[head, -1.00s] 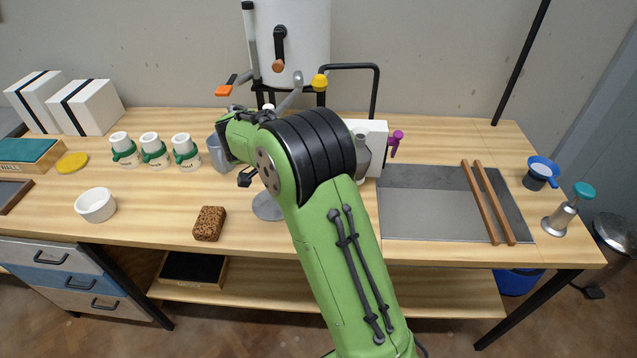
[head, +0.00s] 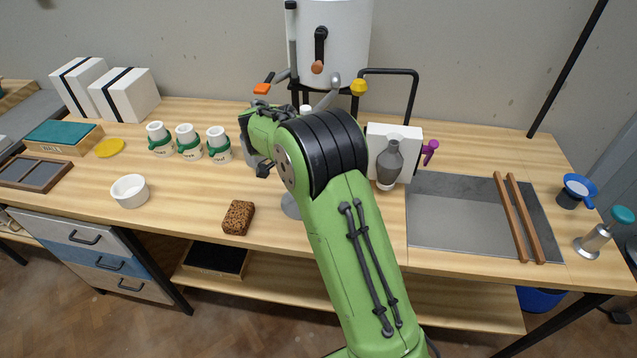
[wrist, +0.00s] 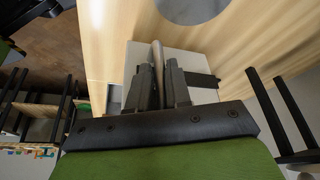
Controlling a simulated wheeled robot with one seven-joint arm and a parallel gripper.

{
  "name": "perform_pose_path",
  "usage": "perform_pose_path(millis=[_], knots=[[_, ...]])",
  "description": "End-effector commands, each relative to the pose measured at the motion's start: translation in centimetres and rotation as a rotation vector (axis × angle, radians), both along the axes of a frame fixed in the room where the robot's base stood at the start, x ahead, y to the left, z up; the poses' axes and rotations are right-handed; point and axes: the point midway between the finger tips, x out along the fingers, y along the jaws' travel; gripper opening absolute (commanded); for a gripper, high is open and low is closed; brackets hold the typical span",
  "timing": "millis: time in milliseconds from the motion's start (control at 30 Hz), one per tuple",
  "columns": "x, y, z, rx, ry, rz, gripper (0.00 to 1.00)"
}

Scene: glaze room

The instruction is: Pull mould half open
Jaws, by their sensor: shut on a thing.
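In the head view a white mould block (head: 407,138) stands upright on the bench, right of my arm. A grey vase-shaped piece (head: 389,164) shows at its front face, and a purple knob (head: 430,152) sits at its right side. In the wrist view my gripper (wrist: 160,75) is shut on a pale tan bar, like a handle (wrist: 158,55), in front of a pale block (wrist: 193,60) that appears to be the other mould half. A dark strip sticks out at that block's right. In the head view my arm hides the fingertips and the held half.
A white tank (head: 335,40) on a dark stand rises behind my arm. A grey disc (head: 290,206) and brown sponge (head: 238,217) lie in front. Three white pieces with green bands (head: 189,143) stand left. A grey tray (head: 455,215) with two wooden bars (head: 519,215) lies right.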

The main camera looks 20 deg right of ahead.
Motion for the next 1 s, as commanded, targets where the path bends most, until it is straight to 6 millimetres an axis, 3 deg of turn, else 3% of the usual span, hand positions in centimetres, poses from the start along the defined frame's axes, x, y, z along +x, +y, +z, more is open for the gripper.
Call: perform_pose_path(millis=[33, 67, 200, 467, 567, 1000], knots=[[0.1, -0.1, 0.1, -0.001, -0.003, 0.001, 0.0], [0.1, -0.1, 0.1, -0.001, -0.003, 0.001, 0.21], [0.0, -0.1, 0.1, -0.001, -0.002, 0.0, 0.38], [0.0, 0.0, 0.2, -0.001, -0.001, -0.001, 0.38], [0.1, 0.5, 1.4, -0.002, -0.003, 0.002, 0.38], [0.2, 5.0, 12.6, -0.002, -0.004, 0.002, 0.38]])
